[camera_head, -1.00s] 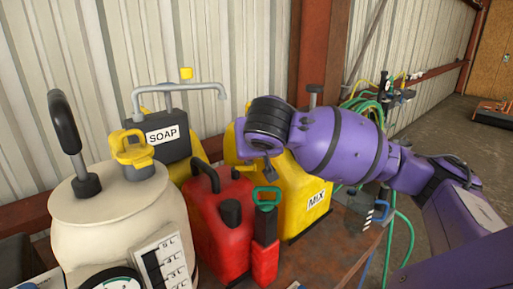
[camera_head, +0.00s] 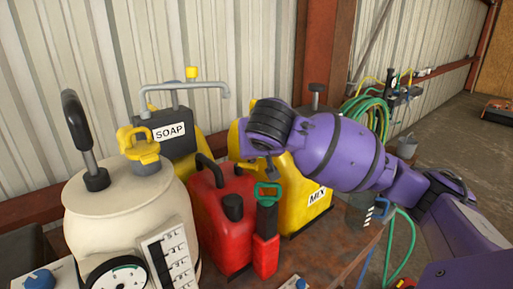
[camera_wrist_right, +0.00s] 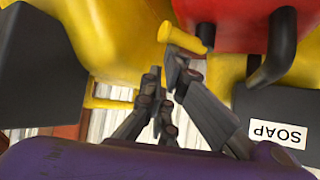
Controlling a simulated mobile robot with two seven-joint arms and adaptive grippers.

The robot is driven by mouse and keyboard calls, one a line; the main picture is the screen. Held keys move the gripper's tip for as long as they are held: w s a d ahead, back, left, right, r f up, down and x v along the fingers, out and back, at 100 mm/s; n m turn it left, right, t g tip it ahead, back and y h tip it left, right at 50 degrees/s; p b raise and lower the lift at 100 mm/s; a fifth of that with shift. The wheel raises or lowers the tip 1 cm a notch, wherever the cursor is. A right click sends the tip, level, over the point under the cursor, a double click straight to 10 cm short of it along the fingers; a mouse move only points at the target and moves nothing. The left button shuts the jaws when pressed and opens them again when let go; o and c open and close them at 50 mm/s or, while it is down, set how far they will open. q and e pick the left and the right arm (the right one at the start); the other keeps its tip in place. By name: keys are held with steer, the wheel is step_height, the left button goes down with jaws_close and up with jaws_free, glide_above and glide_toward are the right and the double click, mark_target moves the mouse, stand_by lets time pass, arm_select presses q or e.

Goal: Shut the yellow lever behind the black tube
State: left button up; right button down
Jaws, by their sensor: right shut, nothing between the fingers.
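A short yellow rod with a round end (camera_wrist_right: 180,38), which looks like a lever, shows at the top of the right wrist view. My right gripper (camera_wrist_right: 163,68) is shut and empty, its fingertips just below and left of the rod; I cannot tell whether they touch. A black tube-like handle (camera_wrist_right: 272,52) is right of the rod in the wrist view. I cannot tell whether it is the black tube meant. My left gripper is out of view.
A red can (camera_head: 222,222) stands in front of the SOAP container (camera_head: 176,143). A cream tank (camera_head: 130,210) with a yellow-capped fitting (camera_head: 138,146) and black upright handle (camera_head: 76,125) stands left. The corrugated wall (camera_head: 240,50) is close behind. Green hose (camera_head: 372,115) hangs right.

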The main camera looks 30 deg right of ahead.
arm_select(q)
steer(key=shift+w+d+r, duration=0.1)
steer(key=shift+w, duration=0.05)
arm_select(e)
steer(key=shift+w+a, duration=0.1)
steer(key=shift+w, duration=0.1)
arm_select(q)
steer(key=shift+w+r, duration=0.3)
arm_select(e)
steer(key=shift+w+a, duration=0.35)
steer(key=shift+w, duration=0.15)
steer(key=shift+s+r, duration=0.1)
steer(key=v, duration=1.2)
